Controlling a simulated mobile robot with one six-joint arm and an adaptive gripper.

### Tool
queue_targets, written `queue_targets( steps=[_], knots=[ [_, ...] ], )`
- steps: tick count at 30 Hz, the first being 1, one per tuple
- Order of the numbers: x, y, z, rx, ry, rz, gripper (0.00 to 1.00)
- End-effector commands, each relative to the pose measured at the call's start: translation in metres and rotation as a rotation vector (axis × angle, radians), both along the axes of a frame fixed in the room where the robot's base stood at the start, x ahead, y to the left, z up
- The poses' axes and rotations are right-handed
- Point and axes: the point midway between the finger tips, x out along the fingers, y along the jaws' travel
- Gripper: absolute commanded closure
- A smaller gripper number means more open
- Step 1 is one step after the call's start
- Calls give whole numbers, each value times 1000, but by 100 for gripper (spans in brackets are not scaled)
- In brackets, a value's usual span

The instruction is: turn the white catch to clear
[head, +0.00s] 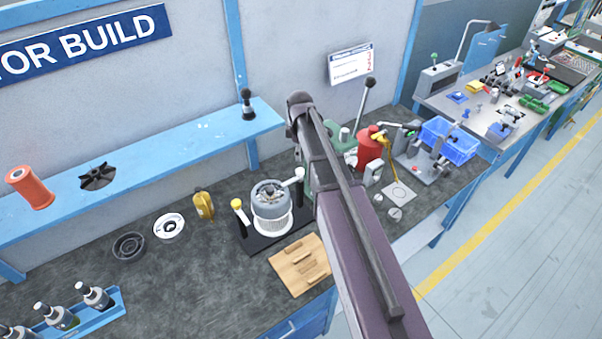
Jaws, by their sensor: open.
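A white catch (292,178) shows at the right side of a grey round motor housing (270,203). It looks like a short pale bar with a rounded end, slanting up to the right, its right end close to my arm's outline. Whether it lies over the housing's rim or clear of it is too small to tell. The housing stands on a white ribbed ring on a black base plate (262,245). A yellow catch (240,212) with a pale tip stands at the base's left side. My arm crosses the picture right of the housing; my gripper is not visible.
A wooden block (300,265) lies in front of the base. A yellow part (203,206), a white ring (169,226) and a dark ring (128,246) lie to the left. A red canister (371,146) and blue bins (449,141) stand right of my arm. A blue shelf (150,165) runs behind.

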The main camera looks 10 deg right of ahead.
Motion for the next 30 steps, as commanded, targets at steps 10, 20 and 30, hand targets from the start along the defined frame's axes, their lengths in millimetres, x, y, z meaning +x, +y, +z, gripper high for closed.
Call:
queue_targets(
  steps=[10, 20, 30],
  knots=[
    [0, 0, -32, 0, 0, 0, 20],
    [0, 0, -57, 0, 0, 1, 20],
    [0, 1, -79, 0, 0, 1, 20]
  ],
)
